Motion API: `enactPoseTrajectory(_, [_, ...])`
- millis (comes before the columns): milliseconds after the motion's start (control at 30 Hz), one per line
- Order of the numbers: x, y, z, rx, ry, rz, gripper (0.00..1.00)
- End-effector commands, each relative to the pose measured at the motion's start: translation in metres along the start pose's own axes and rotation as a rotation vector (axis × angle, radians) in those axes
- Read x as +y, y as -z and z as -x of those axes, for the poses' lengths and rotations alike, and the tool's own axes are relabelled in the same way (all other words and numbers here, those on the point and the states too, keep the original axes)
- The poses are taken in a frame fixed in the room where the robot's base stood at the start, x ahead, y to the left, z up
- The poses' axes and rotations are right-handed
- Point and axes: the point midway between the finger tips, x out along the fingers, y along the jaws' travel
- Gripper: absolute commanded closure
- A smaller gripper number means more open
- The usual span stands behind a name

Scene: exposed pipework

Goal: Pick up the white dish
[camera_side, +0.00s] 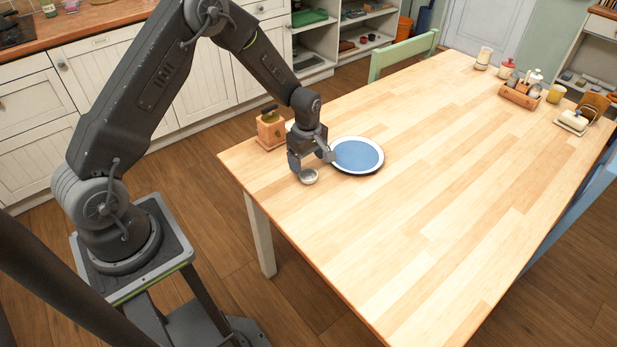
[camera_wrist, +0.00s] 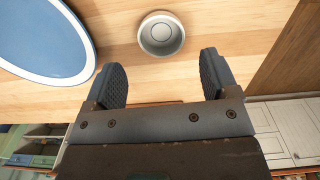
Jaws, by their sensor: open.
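The white dish (camera_side: 309,176) is a small round bowl standing upright on the wooden table near its left edge. In the wrist view the dish (camera_wrist: 161,35) lies ahead of the fingertips, roughly centred between them. My gripper (camera_side: 311,160) is just above and beside the dish in the side view, its fingers pointing down. In the wrist view my gripper (camera_wrist: 161,72) is open with nothing between its fingers. The side view does not show clearly how high the fingertips are above the table.
A blue plate with a white rim (camera_side: 357,155) lies right beside the gripper. A wooden block-like container (camera_side: 270,130) stands at the table's left corner. The table (camera_side: 430,190) is clear in front and to the right. Jars and a caddy (camera_side: 520,93) stand at the far end.

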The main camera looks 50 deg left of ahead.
Motion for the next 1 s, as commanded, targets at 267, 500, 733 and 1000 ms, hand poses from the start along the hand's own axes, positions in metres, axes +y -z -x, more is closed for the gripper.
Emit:
enactPoseTrajectory(267, [-0.003,0.001,-0.04,-0.001,0.003,0.0,0.2])
enactPoseTrajectory(500, [-0.003,0.001,-0.048,0.0,0.0,0.0,0.2])
enactPoseTrajectory(733, [-0.003,0.001,-0.047,0.0,0.001,0.0,0.32])
enactPoseTrajectory(1000, [-0.003,0.001,-0.047,0.0,0.001,0.0,0.58])
